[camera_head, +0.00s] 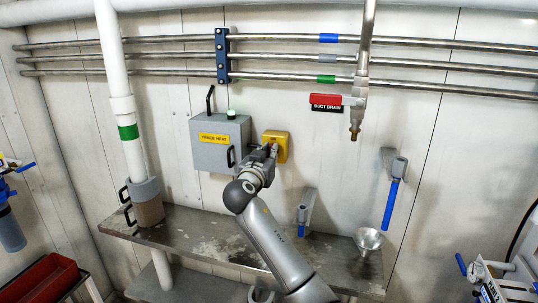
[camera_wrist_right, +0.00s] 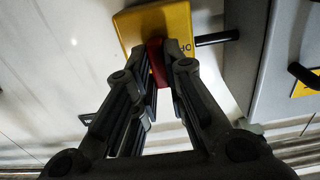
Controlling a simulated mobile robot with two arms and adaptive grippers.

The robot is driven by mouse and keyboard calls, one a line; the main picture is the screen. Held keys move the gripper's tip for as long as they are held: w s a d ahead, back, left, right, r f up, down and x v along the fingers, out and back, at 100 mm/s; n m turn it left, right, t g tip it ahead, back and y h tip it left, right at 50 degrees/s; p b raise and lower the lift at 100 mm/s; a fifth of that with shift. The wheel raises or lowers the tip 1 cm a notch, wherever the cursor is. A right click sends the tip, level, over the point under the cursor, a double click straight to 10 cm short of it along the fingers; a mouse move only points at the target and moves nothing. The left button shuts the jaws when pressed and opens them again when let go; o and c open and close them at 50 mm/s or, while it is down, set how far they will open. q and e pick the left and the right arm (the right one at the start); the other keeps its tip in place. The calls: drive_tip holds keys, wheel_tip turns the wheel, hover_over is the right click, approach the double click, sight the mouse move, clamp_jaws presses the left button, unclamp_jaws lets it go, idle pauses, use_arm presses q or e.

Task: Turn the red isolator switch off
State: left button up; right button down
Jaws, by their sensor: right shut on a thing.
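The isolator is a yellow box (camera_head: 283,140) on the white wall, just right of the grey trace heat cabinet. My right gripper (camera_head: 268,151) is at the box, and its arm comes up from below in the head view. In the right wrist view the yellow box (camera_wrist_right: 165,24) fills the top middle. Its red switch handle (camera_wrist_right: 156,62) sits between the fingertips of my right gripper (camera_wrist_right: 157,72), which is shut on it. Part of the handle and the box's lettering are hidden by the fingers. My left gripper is not in either view.
The grey trace heat cabinet (camera_head: 207,152) stands close on the left, with a handle and a green lamp. A metal shelf (camera_head: 190,232) runs below. A red duct drain tag (camera_head: 326,101) and blue-handled levers are to the right. Pipes run along the wall above.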

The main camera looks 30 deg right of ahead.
drive_tip(key=shift+n, duration=0.4)
drive_tip(key=n+p, duration=0.2)
drive_tip(key=n, duration=0.3)
drive_tip(key=n+p, duration=0.3)
drive_tip(key=n, duration=0.3)
drive_tip(key=n+p, duration=0.2)
drive_tip(key=n, duration=0.4)
drive_tip(key=shift+w+a+f, duration=0.2)
drive_tip(key=shift+w+f, duration=0.05)
drive_tip(key=shift+f, duration=0.1)
drive_tip(key=shift+f+n, duration=0.1)
drive_tip(key=shift+n, duration=0.2)
drive_tip(key=c, duration=1.5)
unclamp_jaws()
drive_tip(key=shift+a, duration=0.1)
drive_tip(key=v, duration=1.2)
